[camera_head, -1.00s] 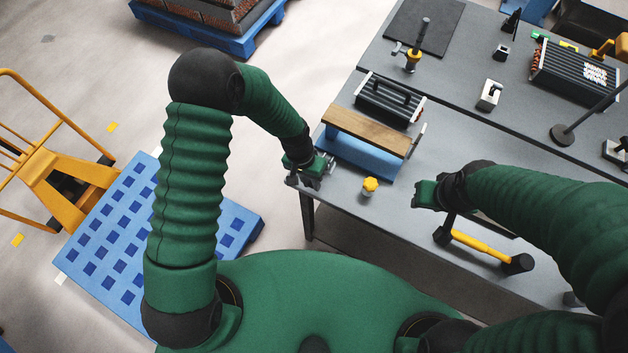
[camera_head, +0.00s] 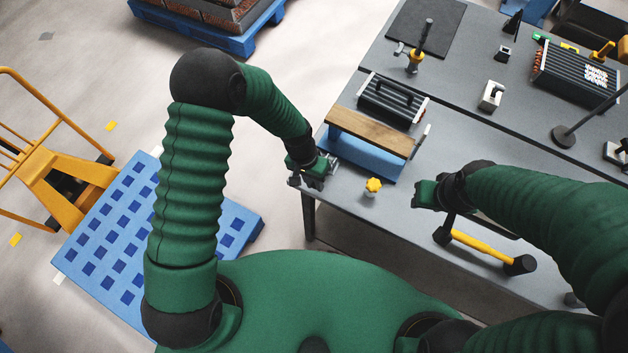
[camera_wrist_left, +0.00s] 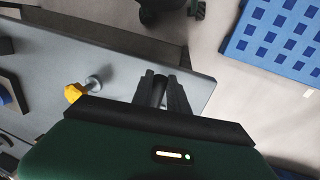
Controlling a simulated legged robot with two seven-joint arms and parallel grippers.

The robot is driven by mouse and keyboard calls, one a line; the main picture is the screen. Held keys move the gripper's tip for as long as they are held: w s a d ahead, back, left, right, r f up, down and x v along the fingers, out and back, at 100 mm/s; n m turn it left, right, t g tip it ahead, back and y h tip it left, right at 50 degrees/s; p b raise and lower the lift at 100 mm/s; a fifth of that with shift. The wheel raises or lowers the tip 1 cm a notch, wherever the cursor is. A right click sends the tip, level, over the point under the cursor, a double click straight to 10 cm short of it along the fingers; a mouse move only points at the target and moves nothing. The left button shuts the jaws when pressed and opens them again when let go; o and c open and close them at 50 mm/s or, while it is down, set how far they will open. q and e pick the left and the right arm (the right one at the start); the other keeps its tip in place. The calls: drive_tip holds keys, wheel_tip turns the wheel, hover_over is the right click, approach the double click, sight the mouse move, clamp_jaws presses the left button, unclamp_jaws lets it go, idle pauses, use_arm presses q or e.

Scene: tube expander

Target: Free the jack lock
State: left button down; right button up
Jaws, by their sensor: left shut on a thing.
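My left gripper (camera_head: 318,172) is at the near left corner of the grey table, beside the blue block with the wooden top. In the left wrist view its dark fingers (camera_wrist_left: 161,92) are close together, shut on a small dark piece between them that I cannot clearly make out. A yellow knob (camera_head: 374,185) with a grey metal foot stands on the table to the right of this gripper, apart from it. The knob also shows in the left wrist view (camera_wrist_left: 74,93). My right gripper (camera_head: 426,195) is over the table's front; its fingers cannot be made out. I cannot identify the jack lock for certain.
The blue block (camera_head: 358,160) carries a wooden board (camera_head: 370,134), with a black ribbed unit (camera_head: 392,101) behind it. A yellow-handled hammer (camera_head: 484,246) lies at the right front.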

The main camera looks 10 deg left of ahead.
use_arm(q)
drive_tip(key=shift+w+d, duration=0.1)
drive_tip(key=shift+w, duration=0.05)
drive_tip(key=shift+r, duration=0.15)
drive_tip(key=shift+w+r+g+p, duration=0.3)
drive_tip(key=shift+w+r+g, duration=0.05)
drive_tip(key=shift+r+g, duration=0.25)
drive_tip(key=shift+w+d+r+g+y, duration=0.2)
drive_tip(key=shift+r+g+y, duration=0.2)
drive_tip(key=shift+g, duration=0.3)
drive_tip(key=shift+w+r+n+g+y+b, duration=0.35)
drive_tip(key=shift+r+g+b, duration=0.1)
drive_tip(key=shift+g, duration=0.25)
drive_tip(key=shift+w+d+r+g+b, duration=0.2)
drive_tip(key=shift+w+r+g+b, duration=0.4)
drive_tip(key=shift+g+b, duration=0.5)
drive_tip(key=shift+w+d+r+y+b, duration=0.15)
drive_tip(key=shift+r+y+b, duration=0.1)
drive_tip(key=shift+r+b, duration=0.2)
